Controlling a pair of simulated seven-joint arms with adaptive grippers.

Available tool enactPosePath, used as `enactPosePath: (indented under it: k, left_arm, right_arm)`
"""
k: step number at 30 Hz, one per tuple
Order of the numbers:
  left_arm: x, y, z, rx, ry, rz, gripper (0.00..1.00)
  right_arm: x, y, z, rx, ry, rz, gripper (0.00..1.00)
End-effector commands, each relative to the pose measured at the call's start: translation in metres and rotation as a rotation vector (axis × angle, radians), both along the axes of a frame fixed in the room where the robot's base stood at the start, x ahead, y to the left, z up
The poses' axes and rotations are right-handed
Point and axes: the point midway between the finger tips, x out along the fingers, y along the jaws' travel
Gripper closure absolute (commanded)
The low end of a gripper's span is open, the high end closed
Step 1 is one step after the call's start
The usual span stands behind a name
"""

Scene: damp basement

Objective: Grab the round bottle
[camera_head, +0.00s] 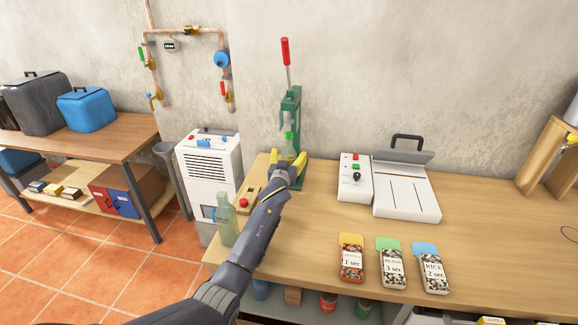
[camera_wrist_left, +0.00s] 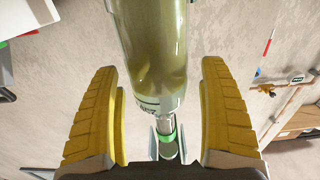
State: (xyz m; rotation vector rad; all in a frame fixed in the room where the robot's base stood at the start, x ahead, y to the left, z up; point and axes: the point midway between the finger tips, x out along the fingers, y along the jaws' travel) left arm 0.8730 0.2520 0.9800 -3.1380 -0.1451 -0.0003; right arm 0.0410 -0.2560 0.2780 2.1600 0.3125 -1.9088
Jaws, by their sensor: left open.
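A translucent greenish bottle with rounded sides (camera_head: 289,152) stands upright at the green lever press (camera_head: 291,105) at the back of the workbench. In the left wrist view the bottle (camera_wrist_left: 155,50) fills the middle, with part of a pale label showing. My left gripper (camera_head: 287,162) is open, its yellow fingers on either side of the bottle, with a gap on both sides in the wrist view. The bottle's lower part is hidden behind the gripper in the head view. A second greenish bottle (camera_head: 227,222) stands at the bench's left front corner, beside my forearm. My right gripper is not in view.
The press has a red-handled lever (camera_head: 286,52). A white control box (camera_head: 354,178) and a white sealer-like device (camera_head: 406,190) stand to the right. Several labelled packets (camera_head: 391,262) lie near the bench's front edge. The middle of the workbench (camera_head: 323,206) is clear.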

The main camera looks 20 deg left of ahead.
Motion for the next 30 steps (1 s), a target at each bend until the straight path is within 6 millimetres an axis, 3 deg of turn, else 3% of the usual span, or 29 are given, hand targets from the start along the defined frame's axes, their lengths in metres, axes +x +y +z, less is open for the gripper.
enactPosePath:
  k: [5, 24, 30]
  left_arm:
    - [-0.0002, -0.0001, -0.0001, 0.0, 0.0, 0.0, 0.22]
    - [-0.0003, 0.0, -0.0002, 0.0, 0.0, 0.0, 0.97]
    - [0.0, -0.0001, 0.002, -0.001, -0.003, -0.001, 0.98]
  right_arm:
    - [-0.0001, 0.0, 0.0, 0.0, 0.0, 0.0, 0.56]
    - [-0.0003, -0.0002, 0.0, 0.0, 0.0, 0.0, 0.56]
    - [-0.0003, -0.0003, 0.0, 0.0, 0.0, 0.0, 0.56]
